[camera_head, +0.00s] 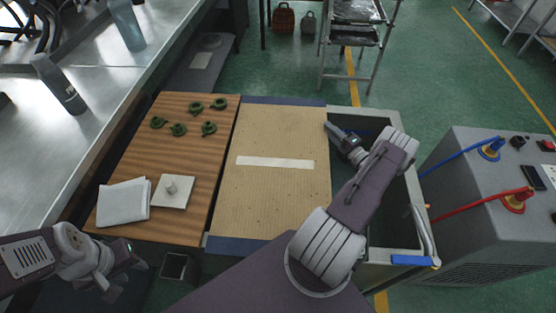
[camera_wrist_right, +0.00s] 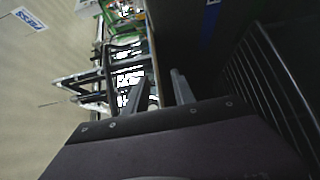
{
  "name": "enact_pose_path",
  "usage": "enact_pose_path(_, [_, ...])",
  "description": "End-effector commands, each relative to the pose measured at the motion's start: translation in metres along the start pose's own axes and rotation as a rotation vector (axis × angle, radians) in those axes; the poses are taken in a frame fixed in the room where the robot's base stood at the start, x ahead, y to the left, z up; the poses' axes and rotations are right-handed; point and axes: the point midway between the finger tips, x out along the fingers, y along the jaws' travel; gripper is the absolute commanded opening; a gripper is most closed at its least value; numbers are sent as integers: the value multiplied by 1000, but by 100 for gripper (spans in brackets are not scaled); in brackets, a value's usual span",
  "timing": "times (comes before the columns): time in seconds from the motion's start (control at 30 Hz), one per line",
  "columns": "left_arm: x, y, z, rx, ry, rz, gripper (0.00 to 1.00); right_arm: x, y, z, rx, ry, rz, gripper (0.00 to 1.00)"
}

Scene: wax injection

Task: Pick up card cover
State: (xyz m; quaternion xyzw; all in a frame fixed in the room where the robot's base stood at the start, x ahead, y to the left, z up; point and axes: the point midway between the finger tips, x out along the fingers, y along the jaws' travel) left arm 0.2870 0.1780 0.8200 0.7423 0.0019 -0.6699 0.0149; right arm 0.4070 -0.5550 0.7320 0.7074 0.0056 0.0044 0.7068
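The card cover (camera_head: 270,200) looks like a flat tan cardboard sheet with a pale strip across its middle. It lies between the wooden board and the open part of a grey bin. Dark blue bands show at its far and near ends. My right gripper (camera_head: 333,131) is at the cover's far right edge, over the bin opening. In the right wrist view its two fingers (camera_wrist_right: 160,92) stand apart with nothing clearly between them. Whether they touch the cover cannot be told. My left gripper (camera_head: 126,274) is at the lower left, apart from the cover, with its fingers spread and empty.
A wooden board (camera_head: 140,165) at left holds several green parts (camera_head: 195,105), a white cloth (camera_head: 123,202) and a pale square block (camera_head: 173,192). The grey bin (camera_head: 408,190) is open at right. A grey machine (camera_head: 480,235) with blue and red levers stands further right.

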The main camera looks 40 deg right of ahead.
Motion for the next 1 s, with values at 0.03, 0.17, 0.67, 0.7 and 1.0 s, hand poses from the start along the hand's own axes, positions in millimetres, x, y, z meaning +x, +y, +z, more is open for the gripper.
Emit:
enact_pose_path(0.03, [0, 0, 0, 0, 0, 0, 36, 1, 0, 0, 0, -1, 0, 31])
enact_pose_path(0.17, [0, 0, 0, 0, 0, 0, 36, 0, 0, 0, 0, -1, 0, 31])
enact_pose_path(0.67, [0, 0, 0, 0, 0, 0, 36, 0, 0, 0, -1, 0, 0, 0])
enact_pose_path(0.7, [0, 0, 0, 0, 0, 0, 36, 0, 0, 0, 0, 0, 0, 0])
enact_pose_path(1.0, [0, 0, 0, 0, 0, 0, 36, 0, 0, 0, 0, 0, 0, 0])
